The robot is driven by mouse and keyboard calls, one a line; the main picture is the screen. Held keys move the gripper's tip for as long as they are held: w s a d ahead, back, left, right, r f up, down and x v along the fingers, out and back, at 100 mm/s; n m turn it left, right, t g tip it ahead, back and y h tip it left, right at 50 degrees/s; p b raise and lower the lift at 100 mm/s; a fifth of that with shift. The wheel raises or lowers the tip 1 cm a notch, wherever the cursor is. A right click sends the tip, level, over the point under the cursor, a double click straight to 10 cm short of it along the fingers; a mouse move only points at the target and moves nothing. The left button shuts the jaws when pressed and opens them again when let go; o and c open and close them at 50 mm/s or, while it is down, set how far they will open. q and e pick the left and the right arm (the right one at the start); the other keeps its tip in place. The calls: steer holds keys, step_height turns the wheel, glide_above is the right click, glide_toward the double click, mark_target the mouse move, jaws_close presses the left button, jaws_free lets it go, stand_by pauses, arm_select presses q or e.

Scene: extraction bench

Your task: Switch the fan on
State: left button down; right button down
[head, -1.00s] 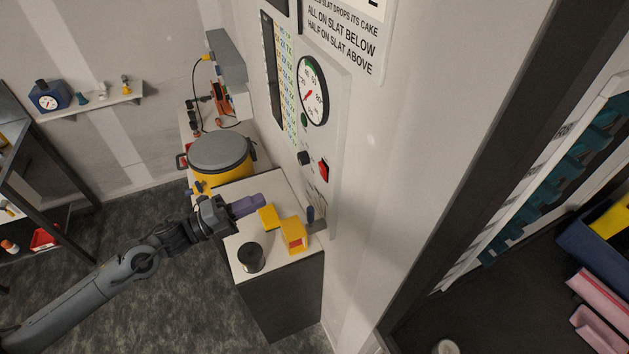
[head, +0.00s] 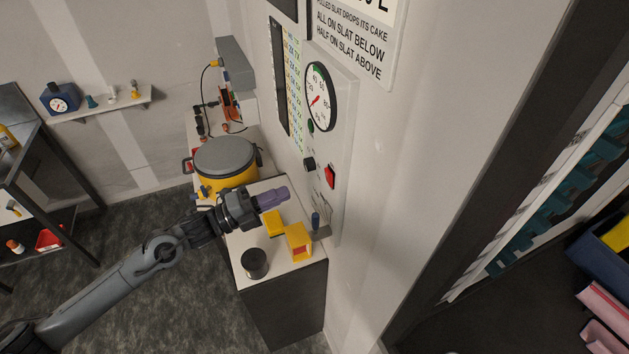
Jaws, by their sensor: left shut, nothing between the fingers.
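A pale control panel (head: 343,110) is fixed to the wall. It carries a round dial gauge (head: 319,97), a small green round part (head: 310,126), a black knob (head: 309,164) and a red switch (head: 330,176). I cannot read the labels there, so I cannot tell which control is the fan's. My left gripper (head: 286,194) has purple fingers, shut and empty. It is above the white-topped cabinet, to the left of and a little below the red switch in the picture, apart from the panel. My right gripper is not in view.
The cabinet top (head: 287,266) holds a black cup (head: 254,264), a yellow block (head: 272,224), a yellow box (head: 298,241) and a dark blue item (head: 315,221) beside the wall. A yellow pot with a grey lid (head: 225,157) stands behind. A dark shelf opening is at right.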

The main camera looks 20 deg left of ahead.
mark_target(327, 175)
arm_select(q)
steer(key=x, duration=0.9)
steer(key=shift+w+d, duration=0.1)
steer(key=shift+r, duration=0.1)
